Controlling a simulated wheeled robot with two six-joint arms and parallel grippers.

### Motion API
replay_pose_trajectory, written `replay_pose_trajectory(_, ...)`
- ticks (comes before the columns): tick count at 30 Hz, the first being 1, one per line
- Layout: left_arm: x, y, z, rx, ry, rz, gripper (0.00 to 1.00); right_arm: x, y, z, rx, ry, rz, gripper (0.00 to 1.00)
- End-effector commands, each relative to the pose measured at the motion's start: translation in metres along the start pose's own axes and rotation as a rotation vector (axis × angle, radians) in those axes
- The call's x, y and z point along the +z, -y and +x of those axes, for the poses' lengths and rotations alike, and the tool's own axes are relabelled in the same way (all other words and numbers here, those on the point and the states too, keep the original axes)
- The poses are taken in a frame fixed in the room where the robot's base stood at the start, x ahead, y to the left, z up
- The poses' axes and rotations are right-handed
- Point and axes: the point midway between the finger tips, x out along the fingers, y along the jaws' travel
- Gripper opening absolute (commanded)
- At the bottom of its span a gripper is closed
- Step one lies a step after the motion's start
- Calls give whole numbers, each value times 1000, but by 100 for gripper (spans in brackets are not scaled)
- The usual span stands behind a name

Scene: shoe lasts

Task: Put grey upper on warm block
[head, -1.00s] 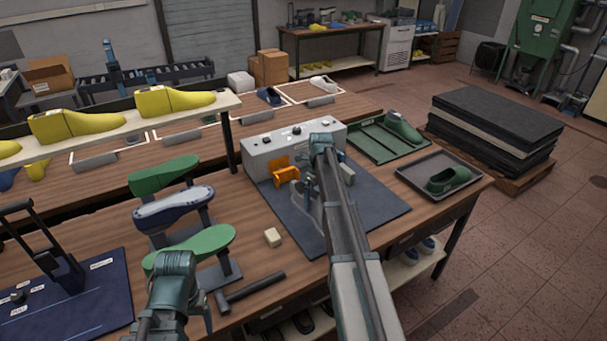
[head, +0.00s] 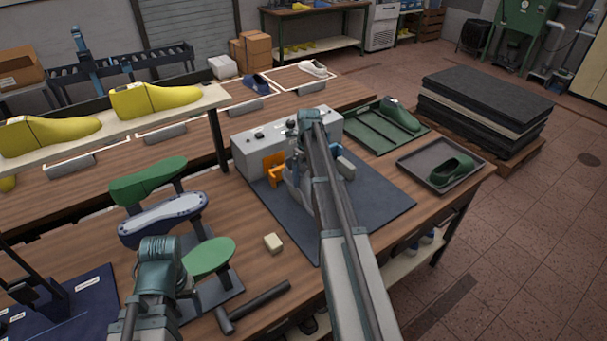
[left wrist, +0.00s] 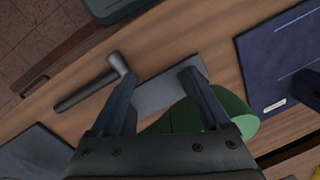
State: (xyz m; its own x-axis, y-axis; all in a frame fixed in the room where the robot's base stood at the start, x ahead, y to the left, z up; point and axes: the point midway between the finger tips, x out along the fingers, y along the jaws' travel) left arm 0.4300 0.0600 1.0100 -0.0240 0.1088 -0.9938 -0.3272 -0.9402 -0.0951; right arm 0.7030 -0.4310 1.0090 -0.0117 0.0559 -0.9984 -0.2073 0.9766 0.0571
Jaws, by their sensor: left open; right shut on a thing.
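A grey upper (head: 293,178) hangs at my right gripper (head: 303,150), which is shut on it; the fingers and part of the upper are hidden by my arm. The upper is right beside the orange warm block (head: 272,168) at the front of a grey control box (head: 262,150). I cannot tell whether they touch. A blue block (head: 336,152) is on the other side of my right gripper. My left gripper (head: 158,248) is over the bench by the nearest green-topped stand (head: 210,256). The left wrist view shows its fingers (left wrist: 158,78) apart and empty.
A hammer (head: 255,304) and a small cream block (head: 273,243) lie on the bench. A blue-and-white form (head: 163,216) and another green form (head: 148,182) stand beyond. A grey tray (head: 408,170) with a green shoe (head: 452,169) is at right. The dark mat (head: 375,205) has free room.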

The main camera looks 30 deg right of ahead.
Motion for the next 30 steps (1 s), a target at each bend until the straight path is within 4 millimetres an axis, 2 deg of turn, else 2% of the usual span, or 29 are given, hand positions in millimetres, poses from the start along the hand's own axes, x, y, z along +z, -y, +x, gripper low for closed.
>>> replay_pose_trajectory(10,-2,-3,28,0,0,-1,80,0,2,28,0,0,0,32)
replay_pose_trajectory(22,-2,-3,32,0,0,-1,80,0,2,32,0,0,0,32)
replay_pose_trajectory(30,-3,-4,45,0,0,-1,80,0,2,45,-2,0,2,32)
